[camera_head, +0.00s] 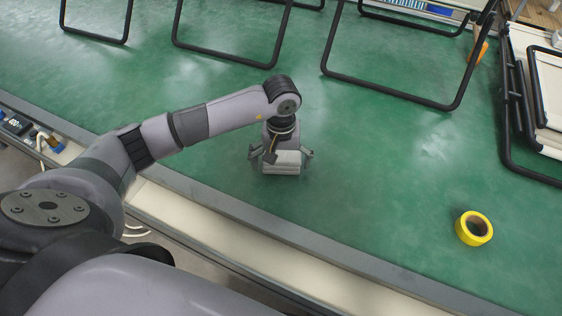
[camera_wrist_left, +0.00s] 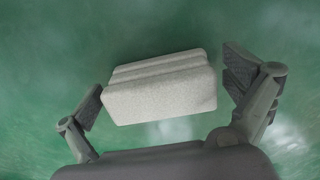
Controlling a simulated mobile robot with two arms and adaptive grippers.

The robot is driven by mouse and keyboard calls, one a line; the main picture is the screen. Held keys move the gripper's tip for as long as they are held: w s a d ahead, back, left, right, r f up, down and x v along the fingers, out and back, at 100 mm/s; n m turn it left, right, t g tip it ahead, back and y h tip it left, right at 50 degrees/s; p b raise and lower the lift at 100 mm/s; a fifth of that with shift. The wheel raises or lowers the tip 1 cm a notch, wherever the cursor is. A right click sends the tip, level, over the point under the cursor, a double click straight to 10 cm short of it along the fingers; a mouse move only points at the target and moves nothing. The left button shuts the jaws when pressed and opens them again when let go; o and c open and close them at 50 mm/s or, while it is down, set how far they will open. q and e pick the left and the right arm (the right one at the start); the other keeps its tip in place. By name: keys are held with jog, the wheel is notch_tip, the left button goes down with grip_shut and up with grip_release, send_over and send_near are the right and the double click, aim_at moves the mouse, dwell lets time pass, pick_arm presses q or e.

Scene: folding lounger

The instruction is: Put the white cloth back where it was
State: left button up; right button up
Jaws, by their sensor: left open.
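The white cloth (camera_head: 283,169) is a folded, block-shaped bundle on the green work surface, near its front edge. In the left wrist view the white cloth (camera_wrist_left: 160,88) lies slightly tilted between my fingers. My left gripper (camera_head: 281,156) points down over it. In the left wrist view my left gripper (camera_wrist_left: 165,90) is open, with one finger on each side of the cloth. A narrow gap shows on each side. The cloth's underside is hidden, so I cannot tell its exact height. My right gripper is not in view.
A yellow tape roll (camera_head: 474,228) lies on the green surface (camera_head: 400,190) at the right. Black tubular frames (camera_head: 400,98) stand along the back. A folded lounger part (camera_head: 540,90) is at the far right. Small tools (camera_head: 38,135) lie at the left edge. The surface around the cloth is clear.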

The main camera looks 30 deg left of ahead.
aim_at(281, 159)
pick_arm(q)
notch_tip(281, 159, up, 12)
jog(key=b, duration=0.1)
jog(key=shift+r, duration=0.15)
